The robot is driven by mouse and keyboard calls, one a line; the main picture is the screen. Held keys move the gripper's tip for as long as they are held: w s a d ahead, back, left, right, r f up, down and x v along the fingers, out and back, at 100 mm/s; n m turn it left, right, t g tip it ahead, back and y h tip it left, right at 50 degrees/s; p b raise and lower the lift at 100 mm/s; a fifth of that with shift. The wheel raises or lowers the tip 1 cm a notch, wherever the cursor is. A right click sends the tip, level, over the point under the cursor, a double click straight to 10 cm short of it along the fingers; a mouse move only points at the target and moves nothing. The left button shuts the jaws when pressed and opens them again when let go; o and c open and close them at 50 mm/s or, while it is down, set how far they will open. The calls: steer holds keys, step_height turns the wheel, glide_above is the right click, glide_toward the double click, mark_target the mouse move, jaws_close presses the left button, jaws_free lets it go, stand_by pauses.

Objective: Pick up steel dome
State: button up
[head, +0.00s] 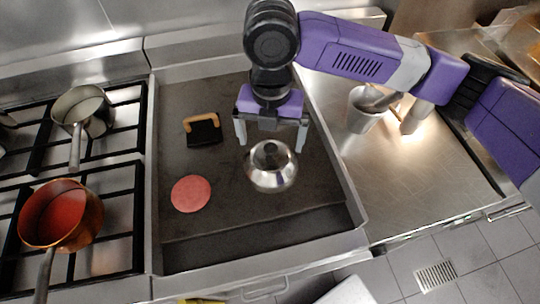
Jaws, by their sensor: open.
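The steel dome (270,178) is a shiny round cover with a dark knob on top. It sits on the dark flat griddle (220,219), right of its middle. My gripper (270,147) points down over the dome, with one finger on each side of the knob. The fingers are apart and nothing is held between them. I cannot tell how high the fingertips are above the dome.
A pink round patty (190,194) and a black press with a wooden handle (203,131) lie left of the dome. A steel pot (84,112) and a copper pan (61,216) stand on the burners. A metal container (365,112) stands on the right counter.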

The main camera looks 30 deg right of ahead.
mark_target(271, 148)
step_height(271, 148, down, 4)
steer(key=shift+w+f+p, duration=0.1)
steer(key=shift+p, duration=0.3)
steer(key=shift+c, duration=0.4)
jaws_close()
